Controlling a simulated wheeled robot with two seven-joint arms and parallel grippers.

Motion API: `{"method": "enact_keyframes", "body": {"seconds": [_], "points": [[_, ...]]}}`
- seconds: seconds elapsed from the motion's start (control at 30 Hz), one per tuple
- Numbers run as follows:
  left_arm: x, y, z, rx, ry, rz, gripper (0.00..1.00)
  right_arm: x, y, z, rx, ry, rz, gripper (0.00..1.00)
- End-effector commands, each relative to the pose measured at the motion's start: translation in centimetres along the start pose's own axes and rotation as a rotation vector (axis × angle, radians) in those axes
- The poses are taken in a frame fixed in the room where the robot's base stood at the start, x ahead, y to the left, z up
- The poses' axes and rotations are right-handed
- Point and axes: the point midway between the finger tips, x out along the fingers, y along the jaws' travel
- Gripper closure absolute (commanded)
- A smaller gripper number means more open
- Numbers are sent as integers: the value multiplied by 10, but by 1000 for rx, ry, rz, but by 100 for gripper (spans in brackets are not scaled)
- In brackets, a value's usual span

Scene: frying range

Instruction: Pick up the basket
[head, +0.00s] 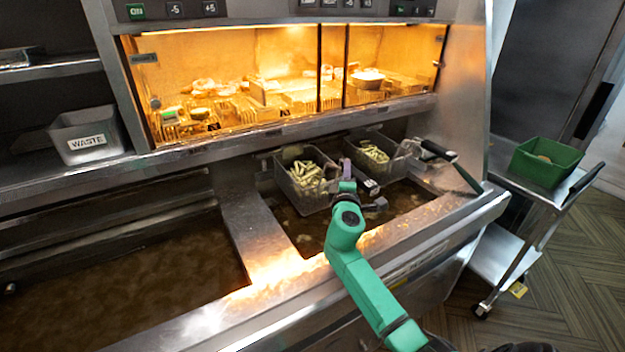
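Two wire baskets with pale fries hang at the fryer on the right: a left one (305,183) and a right one (372,148). My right gripper (364,188) is over the fryer, in front of the baskets, between the left one and the right one. Its two fingers are spread apart. A small dark and white part shows between them; I cannot tell whether it belongs to a basket or is touched. My arm hides part of the fryer. My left gripper is not in view.
A black-handled item (455,168) lies at the fryer's right end. A lit warming cabinet (285,85) stands behind. A waste bin (87,135) is at left. A cart (545,190) with a green bin (546,162) stands right. The left oil vat (120,285) is clear.

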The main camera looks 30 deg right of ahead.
Motion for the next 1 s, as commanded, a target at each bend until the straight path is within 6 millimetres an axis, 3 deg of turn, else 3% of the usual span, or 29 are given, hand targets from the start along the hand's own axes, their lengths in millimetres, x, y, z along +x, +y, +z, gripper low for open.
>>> {"method": "enact_keyframes", "body": {"seconds": [0.03, 0.07, 1.0], "points": [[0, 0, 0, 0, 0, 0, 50, 0, 0, 0, 0, 0, 0, 89], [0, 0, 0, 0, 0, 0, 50, 0, 0, 0, 0, 0, 0, 100], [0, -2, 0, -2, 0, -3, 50, 0, -1, 0, 0, -1, -2, 100]]}}
